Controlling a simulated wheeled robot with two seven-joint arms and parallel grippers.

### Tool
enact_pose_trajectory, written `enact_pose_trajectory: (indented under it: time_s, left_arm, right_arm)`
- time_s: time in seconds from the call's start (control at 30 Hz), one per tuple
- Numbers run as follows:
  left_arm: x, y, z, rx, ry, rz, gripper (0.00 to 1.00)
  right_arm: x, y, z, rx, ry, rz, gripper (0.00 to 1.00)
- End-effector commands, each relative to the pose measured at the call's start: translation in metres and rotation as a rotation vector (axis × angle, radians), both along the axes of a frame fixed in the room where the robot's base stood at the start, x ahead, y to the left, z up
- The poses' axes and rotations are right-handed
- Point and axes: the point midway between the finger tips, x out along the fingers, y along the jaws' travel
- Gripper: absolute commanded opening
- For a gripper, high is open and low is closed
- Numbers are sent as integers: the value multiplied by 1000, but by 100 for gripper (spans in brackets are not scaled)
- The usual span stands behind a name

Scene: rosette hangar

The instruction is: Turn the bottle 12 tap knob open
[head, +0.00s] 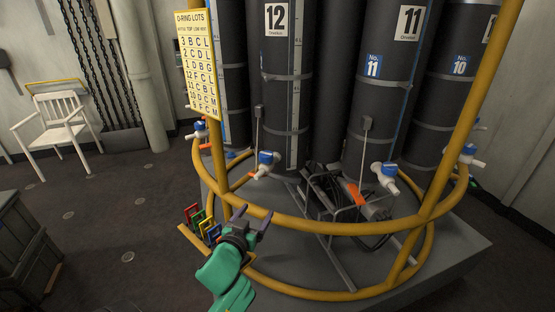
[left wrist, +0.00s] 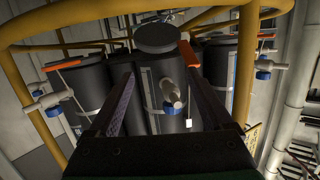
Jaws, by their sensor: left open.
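Bottle 12 (head: 275,95) is a tall dark cylinder with a white number label, upright inside the yellow ring frame. Its tap (head: 267,160), white with a blue part, sticks out low on its front. A small orange piece shows just below it. My left gripper (head: 254,214) is open and empty, in front of and below this tap, near the yellow rail and apart from the tap. In the left wrist view, a pale tap (left wrist: 172,94) with a blue part shows between the open fingers, further off. The knob's setting is too small to tell. My right gripper is out of view.
A yellow rail (head: 330,230) runs around the bottles. Bottle 11 (head: 395,90), with its own tap (head: 385,176), stands to the right. A lot chart (head: 198,65) hangs at left. Coloured tags (head: 200,220) hang left of my gripper. Black hoses (head: 330,190) lie inside the frame.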

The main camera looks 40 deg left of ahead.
Motion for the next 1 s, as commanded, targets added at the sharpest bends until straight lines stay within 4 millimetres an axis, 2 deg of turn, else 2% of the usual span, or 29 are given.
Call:
enact_pose_trajectory:
  time_s: [0.03,0.1,0.2,0.37,0.73,0.83,1.0]
  left_arm:
    - [-5,4,45,14,-75,19,84]
    - [-13,7,85,26,-150,37,84]
    - [-16,9,106,33,-191,46,84]
    - [6,17,108,34,-194,44,84]
    - [96,52,107,33,-191,46,84]
    - [110,58,105,31,-191,45,84]
    - [119,61,104,32,-191,44,84]
  right_arm:
    - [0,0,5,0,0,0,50]
    - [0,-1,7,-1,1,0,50]
    - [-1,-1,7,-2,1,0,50]
    - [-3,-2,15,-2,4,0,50]
    - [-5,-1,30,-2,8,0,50]
    - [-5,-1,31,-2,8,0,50]
    - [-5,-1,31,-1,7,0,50]
